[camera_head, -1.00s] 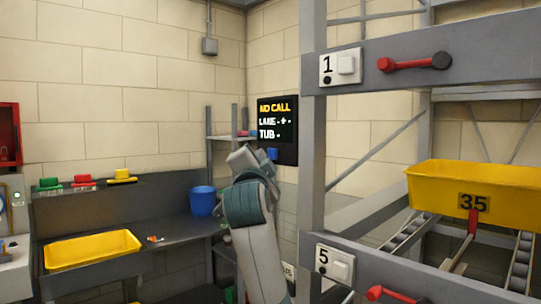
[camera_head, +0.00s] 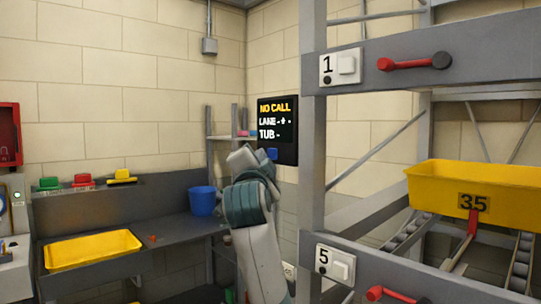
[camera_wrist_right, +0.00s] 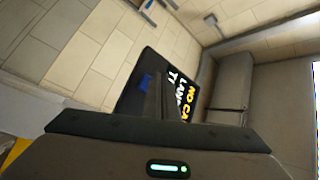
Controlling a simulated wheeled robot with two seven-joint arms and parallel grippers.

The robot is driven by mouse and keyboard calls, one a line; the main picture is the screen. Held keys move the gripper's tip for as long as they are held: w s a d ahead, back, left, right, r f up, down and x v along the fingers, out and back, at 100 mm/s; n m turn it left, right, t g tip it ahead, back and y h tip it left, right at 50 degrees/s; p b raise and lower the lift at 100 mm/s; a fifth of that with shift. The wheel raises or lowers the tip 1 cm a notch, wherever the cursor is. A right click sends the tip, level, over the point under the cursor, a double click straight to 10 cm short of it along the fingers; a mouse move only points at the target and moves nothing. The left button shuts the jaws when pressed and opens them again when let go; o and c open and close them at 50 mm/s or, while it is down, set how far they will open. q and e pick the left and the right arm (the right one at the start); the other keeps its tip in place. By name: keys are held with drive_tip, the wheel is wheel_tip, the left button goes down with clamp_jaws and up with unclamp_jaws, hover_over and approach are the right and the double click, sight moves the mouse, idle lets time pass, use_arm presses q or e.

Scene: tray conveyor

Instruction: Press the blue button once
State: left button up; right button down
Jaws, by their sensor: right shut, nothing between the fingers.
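The blue button (camera_head: 272,154) is on the lower left part of a black display panel (camera_head: 290,150) on the back wall. The panel reads "NO CALL", "LANE" and "TUB". My right gripper (camera_head: 242,156) is shut and empty, just left of the button in the head view; their gap in depth is hard to judge. In the right wrist view the button (camera_wrist_right: 146,80) shows beside the dark fingers (camera_wrist_right: 169,96), which cover part of the panel. I see no clear contact. My left gripper is out of view.
A grey rack with lane plates 1 and 5 (camera_head: 335,265) stands close on the right, holding yellow tub 35 (camera_head: 430,182). A bench at left bears a blue bucket (camera_head: 203,201) and a yellow tray (camera_head: 135,242). A shelf (camera_head: 222,138) stands behind my gripper.

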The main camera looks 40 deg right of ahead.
drive_tip(key=shift+d, duration=0.2)
drive_tip(key=shift+d, duration=0.25)
drive_tip(key=shift+d, duration=0.5)
idle(1.1)
drive_tip(key=shift+a, duration=0.9)
drive_tip(key=shift+s+a, duration=0.2)
drive_tip(key=shift+a, duration=2.35)
